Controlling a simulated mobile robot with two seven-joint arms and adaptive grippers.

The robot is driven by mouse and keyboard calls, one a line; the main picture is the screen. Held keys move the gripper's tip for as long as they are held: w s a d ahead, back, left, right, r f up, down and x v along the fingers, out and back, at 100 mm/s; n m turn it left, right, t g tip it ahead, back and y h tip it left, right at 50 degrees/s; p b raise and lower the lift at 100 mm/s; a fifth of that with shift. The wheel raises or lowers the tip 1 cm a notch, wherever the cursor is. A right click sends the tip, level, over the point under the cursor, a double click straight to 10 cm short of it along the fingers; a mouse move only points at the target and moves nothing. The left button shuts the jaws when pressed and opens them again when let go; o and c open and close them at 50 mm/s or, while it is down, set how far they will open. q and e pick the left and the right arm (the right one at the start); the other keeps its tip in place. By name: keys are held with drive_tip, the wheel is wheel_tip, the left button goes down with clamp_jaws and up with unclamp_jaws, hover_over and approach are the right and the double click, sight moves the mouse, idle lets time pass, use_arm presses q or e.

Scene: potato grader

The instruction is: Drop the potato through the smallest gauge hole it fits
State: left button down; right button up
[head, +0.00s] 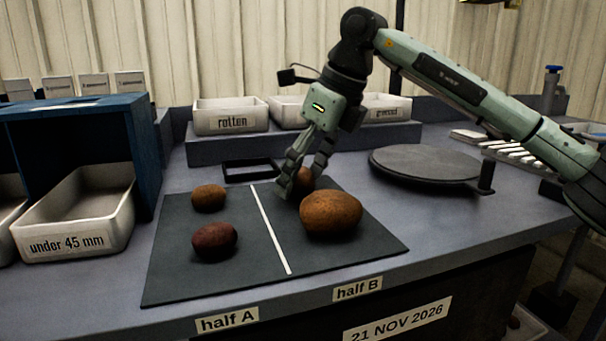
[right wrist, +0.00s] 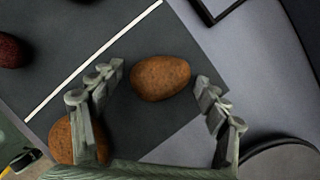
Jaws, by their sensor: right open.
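A small brown potato (head: 304,177) lies on half B of the dark mat (head: 178,275), partly hidden by my right gripper (head: 301,183). In the right wrist view this potato (right wrist: 160,77) shows between the fingertips, with gaps to both fingers. My right gripper (right wrist: 158,76) is open over it, pointing down. A larger brown potato (head: 331,214) lies nearer on half B. On half A lie a small brown potato (head: 208,198) and a dark red potato (head: 214,240). No gauge holes can be made out. My left gripper is not in view.
A blue box (head: 145,150) stands at the left with a tray (head: 75,245) marked "under 45 mm". Behind the mat are a black frame (head: 250,169) and white trays, one marked "rotten" (head: 232,121). A round dark plate (head: 425,163) stands at the right.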

drive_tip(key=shift+r, duration=0.3)
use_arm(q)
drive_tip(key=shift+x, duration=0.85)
use_arm(e)
drive_tip(key=v, duration=1.1)
drive_tip(key=shift+r, duration=0.35)
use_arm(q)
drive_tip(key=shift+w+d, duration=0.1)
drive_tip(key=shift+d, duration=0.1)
use_arm(e)
drive_tip(key=shift+d, duration=0.15)
